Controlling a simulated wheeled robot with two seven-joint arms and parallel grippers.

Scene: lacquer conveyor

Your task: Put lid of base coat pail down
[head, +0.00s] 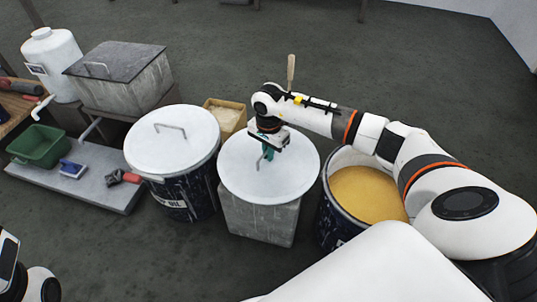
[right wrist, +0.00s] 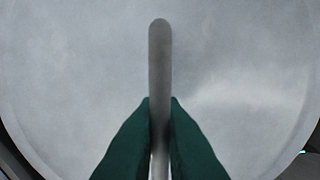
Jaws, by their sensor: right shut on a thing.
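A round pale grey lid (head: 295,170) is level over a grey block-shaped stand (head: 258,218) in the head view. Whether it rests on the stand or hangs just above it, I cannot tell. My right gripper (head: 267,154) is above the lid, shut on its bar handle. In the right wrist view the green fingers (right wrist: 160,140) pinch the handle (right wrist: 160,60), and the lid (right wrist: 70,70) fills the background. The open base coat pail (head: 327,222), dark-walled with tan contents, stands to the right of the stand. My left gripper's fingers are not in view.
A lidded dark pail (head: 172,140) stands close on the left of the stand. A small cardboard box (head: 228,117) is behind them, with a stick (head: 291,72) behind my arm. A low grey platform (head: 105,190) holds a green bin (head: 38,146). Open floor lies behind.

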